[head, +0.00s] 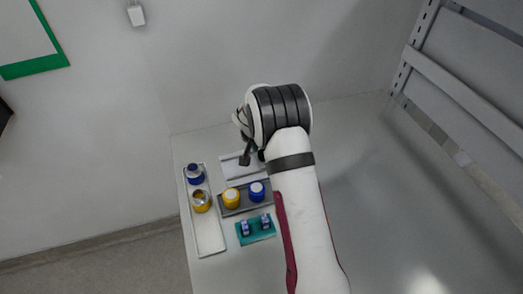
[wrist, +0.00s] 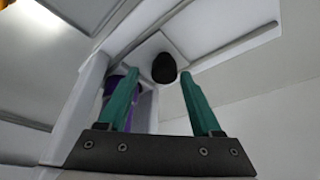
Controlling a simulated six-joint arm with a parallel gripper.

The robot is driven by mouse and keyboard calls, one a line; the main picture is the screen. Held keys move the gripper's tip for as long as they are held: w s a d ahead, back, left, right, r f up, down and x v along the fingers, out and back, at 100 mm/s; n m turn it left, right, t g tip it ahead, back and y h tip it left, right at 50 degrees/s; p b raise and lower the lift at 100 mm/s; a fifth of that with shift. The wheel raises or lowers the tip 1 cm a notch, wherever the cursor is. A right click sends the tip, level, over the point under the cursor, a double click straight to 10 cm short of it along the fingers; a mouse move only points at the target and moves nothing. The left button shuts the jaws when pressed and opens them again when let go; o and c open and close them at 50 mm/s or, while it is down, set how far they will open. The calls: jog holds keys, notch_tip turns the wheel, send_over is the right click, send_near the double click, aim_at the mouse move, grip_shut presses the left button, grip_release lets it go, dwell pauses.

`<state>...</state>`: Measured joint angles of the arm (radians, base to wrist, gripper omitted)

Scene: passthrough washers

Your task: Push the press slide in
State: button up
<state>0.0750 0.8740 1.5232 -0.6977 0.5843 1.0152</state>
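In the wrist view a round black knob (wrist: 164,68) sits on a white block-like part (wrist: 150,45), which looks like the press slide. My gripper (wrist: 159,74) has two teal fingers standing wide apart. The knob shows between the fingertips, and no contact with either finger is visible. A purple thing (wrist: 112,84) is partly hidden behind the left finger, beside a white upright. In the head view my arm covers most of the press area, and the slide cannot be made out there.
In the head view a white tray (head: 209,235) on the left holds a blue-topped part (head: 195,174) and a yellow part (head: 201,201). A dark tray (head: 243,208) carries a yellow cup (head: 231,197) and a blue cup (head: 257,191). A teal block (head: 257,236) stands in front. The table's right side is clear.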

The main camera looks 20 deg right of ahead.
jog(key=shift+a, duration=0.1)
jog(key=v, duration=1.5)
jog(key=shift+r, duration=0.4)
jog(key=shift+s, duration=0.1)
jog(key=s+a+r+n+g+y, duration=0.1)
jog(key=s+a, duration=0.2)
jog(key=s, duration=0.8)
jog(key=s+a+r+n+g+y, duration=0.1)
jog(key=s+a+y, duration=0.1)
jog(key=s, duration=1)
jog(key=s+a+r+n+g+y, duration=0.1)
jog(key=s+a+y, duration=0.1)
jog(key=s, duration=1)
jog(key=shift+a+r, duration=0.3)
jog(key=shift+a, duration=0.6)
